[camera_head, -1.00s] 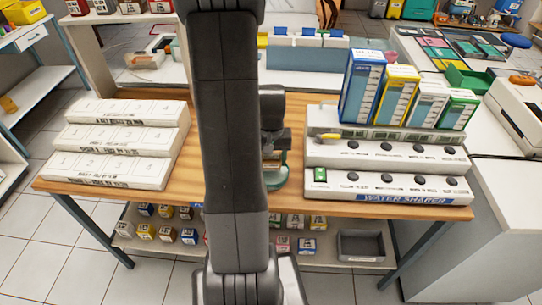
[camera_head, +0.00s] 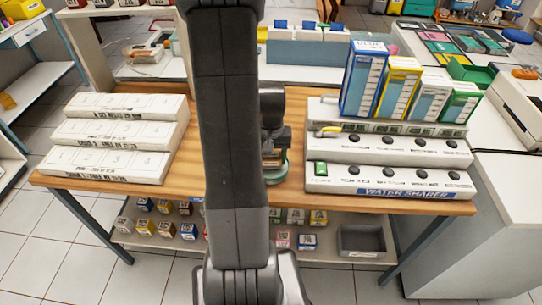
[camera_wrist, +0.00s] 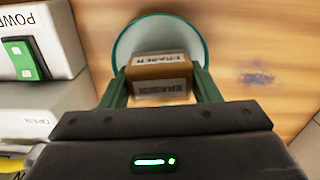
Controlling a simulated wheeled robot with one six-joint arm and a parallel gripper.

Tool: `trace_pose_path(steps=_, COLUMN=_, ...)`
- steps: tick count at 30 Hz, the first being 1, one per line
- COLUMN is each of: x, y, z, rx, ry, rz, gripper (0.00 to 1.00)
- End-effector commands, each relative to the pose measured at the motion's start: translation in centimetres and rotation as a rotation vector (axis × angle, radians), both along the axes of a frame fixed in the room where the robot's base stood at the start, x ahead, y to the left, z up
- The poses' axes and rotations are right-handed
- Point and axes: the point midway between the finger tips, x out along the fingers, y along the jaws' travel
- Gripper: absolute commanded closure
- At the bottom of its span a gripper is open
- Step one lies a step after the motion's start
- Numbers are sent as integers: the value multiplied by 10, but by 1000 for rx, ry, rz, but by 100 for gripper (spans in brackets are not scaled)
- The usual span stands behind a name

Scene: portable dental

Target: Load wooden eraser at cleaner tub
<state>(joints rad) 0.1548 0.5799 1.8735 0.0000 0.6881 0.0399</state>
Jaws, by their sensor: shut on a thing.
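The wooden eraser (camera_wrist: 160,70) is a brown block with a white "ERASER" label on its top and near side. My gripper (camera_wrist: 160,86) is shut on it, with one green finger at each side. A round tub with a teal rim (camera_wrist: 127,42) and pale inside, likely the cleaner tub, shows behind and around the eraser in the wrist view. The eraser overlaps the tub's opening; the near rim is hidden, so I cannot tell whether it is inside or above. In the head view my arm hides much of the gripper and tub.
The white water sharer (camera_head: 390,178) with black knobs and a green switch stands close right of the gripper, with several upright boxes (camera_head: 400,85) behind. White stepped numbered racks (camera_head: 115,140) stand at the left. Bare wooden table (camera_wrist: 250,75) shows beside the tub.

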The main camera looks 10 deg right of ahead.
Motion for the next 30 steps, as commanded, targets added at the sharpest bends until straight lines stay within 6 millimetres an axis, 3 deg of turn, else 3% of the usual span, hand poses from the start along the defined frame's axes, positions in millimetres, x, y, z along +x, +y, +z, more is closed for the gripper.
trace_pose_path(steps=30, x=0, y=0, z=-9, rx=0, ry=0, rz=0, gripper=62)
